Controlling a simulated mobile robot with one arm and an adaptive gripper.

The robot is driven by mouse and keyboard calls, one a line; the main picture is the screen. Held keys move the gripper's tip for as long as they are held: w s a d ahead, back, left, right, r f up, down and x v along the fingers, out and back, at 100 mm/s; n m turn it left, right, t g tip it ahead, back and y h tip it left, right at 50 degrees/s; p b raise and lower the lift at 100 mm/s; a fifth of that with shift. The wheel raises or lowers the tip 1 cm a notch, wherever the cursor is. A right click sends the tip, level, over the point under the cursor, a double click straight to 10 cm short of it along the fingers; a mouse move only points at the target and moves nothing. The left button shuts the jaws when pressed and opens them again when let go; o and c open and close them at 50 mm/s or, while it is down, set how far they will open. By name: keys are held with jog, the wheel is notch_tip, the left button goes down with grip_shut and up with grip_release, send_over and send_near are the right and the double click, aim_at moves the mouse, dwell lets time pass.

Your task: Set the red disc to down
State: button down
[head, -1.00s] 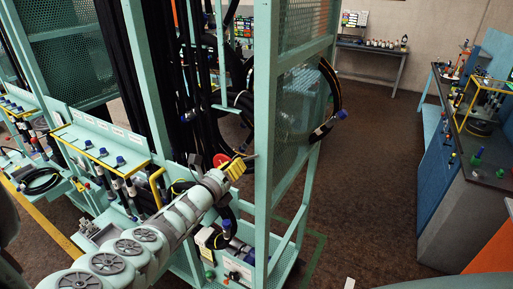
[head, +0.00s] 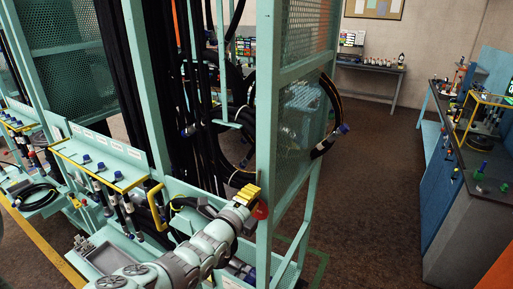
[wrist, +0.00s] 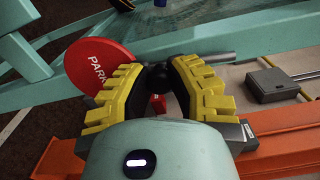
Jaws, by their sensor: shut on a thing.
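The red disc (wrist: 98,66), lettered "PARK", shows left of my gripper (wrist: 158,82) in the wrist view. The yellow-padded fingers are shut on a black knob (wrist: 184,70) beside the disc. A small red part (wrist: 157,105) shows between the fingers below the knob. In the head view the red disc (head: 261,210) is just right of and below the yellow fingertips of my gripper (head: 247,194), by the teal frame post. My gripper hides part of the disc and whatever joins it to the knob.
A teal rack post (head: 268,130) stands close beside my gripper. A grey metal box (wrist: 270,86) and an orange bar (wrist: 270,150) lie right of my gripper in the wrist view. Black hoses (head: 190,120) hang behind. Brown floor (head: 370,180) is clear to the right.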

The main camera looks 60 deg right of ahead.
jog(key=shift+s+r+n, duration=0.1)
jog(key=shift+s+n, duration=0.3)
jog(key=shift+n, duration=0.3)
jog(key=shift+s, duration=0.1)
jog(key=c, duration=0.8)
grip_release()
